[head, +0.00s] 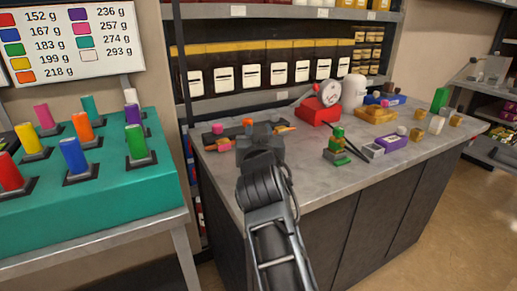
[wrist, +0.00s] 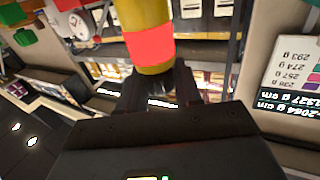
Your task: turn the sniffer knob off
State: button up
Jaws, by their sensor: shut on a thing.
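My gripper (head: 262,138) is over the near left part of the grey worktop in the head view. In the wrist view my gripper (wrist: 160,82) is shut on a yellow cylinder with a red band (wrist: 150,42), which stands out beyond the fingers. In the head view my wrist hides most of what is held; a small orange piece (head: 248,122) shows just behind it. I cannot tell which part is the sniffer knob, or whether the held cylinder is that knob.
A red device with a round dial (head: 319,109) stands at the back of the worktop (head: 300,172). A teal bench (head: 60,215) with coloured cylinders is at left. Shelves stand behind.

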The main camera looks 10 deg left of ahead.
jog(key=shift+f+m+h+b, duration=0.25)
jog(key=shift+m+h+b, duration=0.4)
jog(key=shift+b, duration=1)
jog(key=shift+f+m+h+b, duration=0.2)
jog(key=shift+m+h+b, duration=0.15)
jog(key=shift+h+b, duration=0.95)
jog(key=m+h+b, duration=0.1)
jog(key=b, duration=0.1)
jog(key=h+b, duration=0.1)
jog(key=b, duration=0.2)
jog(key=shift+r+m, duration=0.25)
jog(key=shift+m, duration=0.15)
jog(key=shift+r+m+h+b, duration=0.15)
jog(key=shift+m+h+b, duration=0.15)
jog(key=shift+h+b, duration=0.25)
jog(key=o, duration=1)
jog(key=shift+c, duration=0.2)
jog(key=shift+s, duration=0.1)
jog(key=v, duration=0.7)
jog(key=shift+s, duration=0.3)
jog(key=shift+o, duration=0.2)
jog(key=shift+a+r, duration=0.1)
jog(key=shift+r, duration=0.05)
